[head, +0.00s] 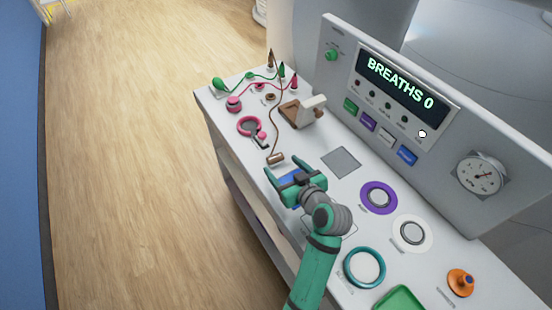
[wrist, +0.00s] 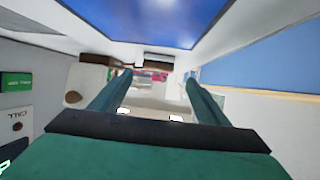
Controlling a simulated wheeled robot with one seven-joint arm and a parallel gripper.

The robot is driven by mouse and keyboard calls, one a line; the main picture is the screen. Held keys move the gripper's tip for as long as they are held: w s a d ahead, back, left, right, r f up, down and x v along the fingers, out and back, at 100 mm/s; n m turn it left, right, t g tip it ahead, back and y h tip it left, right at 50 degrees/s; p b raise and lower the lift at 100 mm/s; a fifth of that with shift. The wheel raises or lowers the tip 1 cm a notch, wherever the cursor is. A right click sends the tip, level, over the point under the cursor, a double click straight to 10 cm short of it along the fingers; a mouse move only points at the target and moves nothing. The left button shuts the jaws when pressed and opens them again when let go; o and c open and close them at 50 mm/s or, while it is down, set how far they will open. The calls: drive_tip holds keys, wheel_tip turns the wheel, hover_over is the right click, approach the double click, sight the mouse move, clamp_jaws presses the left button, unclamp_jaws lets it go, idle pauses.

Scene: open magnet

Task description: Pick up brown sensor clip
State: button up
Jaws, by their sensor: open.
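The brown sensor clip (head: 276,158) lies on the grey-white console top near its left edge, with a thin brown cable running up from it to a brown plug (head: 270,60). My gripper (head: 284,169) is low over the console, with its green fingers spread and pointing toward the clip. The clip is just beyond the fingertips, and nothing is held. In the wrist view, which appears upside down, a small brown shape that looks like the clip (wrist: 157,57) sits ahead, between the lines of the open fingers (wrist: 157,80).
A blue patch (wrist: 150,18) is on the console under my gripper. A brown block with a white part (head: 297,114) stands beyond the clip. Pink ring (head: 248,126) and green and pink cables lie farther back. The upright panel (head: 440,150) bounds the right.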

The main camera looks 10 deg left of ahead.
sight(276, 159)
drive_tip(key=shift+d+x, duration=0.25)
drive_tip(key=shift+x, duration=2.45)
drive_tip(key=shift+w+f, duration=0.15)
drive_tip(key=c, duration=1.1)
